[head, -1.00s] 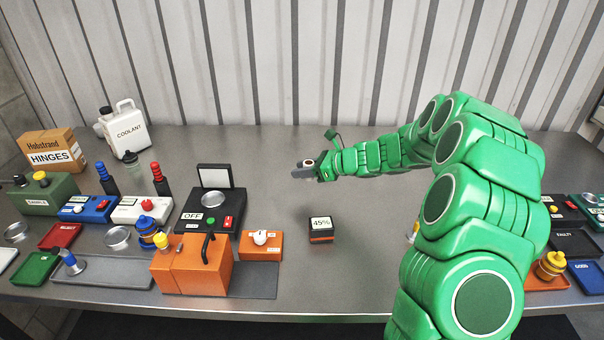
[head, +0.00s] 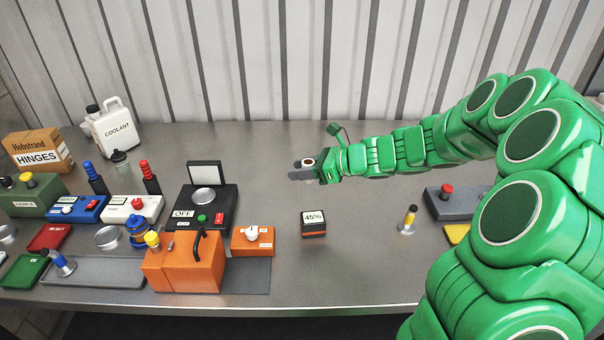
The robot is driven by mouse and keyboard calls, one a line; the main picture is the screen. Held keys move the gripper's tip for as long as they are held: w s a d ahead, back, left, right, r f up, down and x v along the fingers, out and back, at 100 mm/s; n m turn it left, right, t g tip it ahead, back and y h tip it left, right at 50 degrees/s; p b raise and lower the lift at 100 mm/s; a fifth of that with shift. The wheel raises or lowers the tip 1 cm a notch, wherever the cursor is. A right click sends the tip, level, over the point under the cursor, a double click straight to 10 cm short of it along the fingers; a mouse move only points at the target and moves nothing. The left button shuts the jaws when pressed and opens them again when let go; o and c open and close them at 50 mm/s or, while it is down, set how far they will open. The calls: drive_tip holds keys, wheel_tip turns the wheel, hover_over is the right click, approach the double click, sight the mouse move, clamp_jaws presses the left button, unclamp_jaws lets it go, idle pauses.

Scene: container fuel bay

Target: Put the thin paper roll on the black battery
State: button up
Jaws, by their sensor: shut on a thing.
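The black battery (head: 314,230) is a small black block with an orange band and a white "45%" label on top. It stands on the bench in the middle of the head view. My gripper (head: 302,173) is beyond the battery and slightly left of it, above the bench. It is shut on a small pale roll with a dark centre, which looks like the thin paper roll (head: 309,161). The fingers and wrist hide most of the roll. The roll is apart from the battery, and its exact height above the bench is hard to tell.
An orange box with a white knob (head: 252,240) stands left of the battery, beside a taller orange box (head: 186,266) and a black scale (head: 218,222). The bench around the battery is otherwise clear.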

hover_over(307, 215)
drive_tip(key=shift+m+t, duration=0.3)
drive_tip(key=shift+f, duration=3.75)
drive_tip(key=shift+f, duration=0.15)
drive_tip(key=o, duration=1)
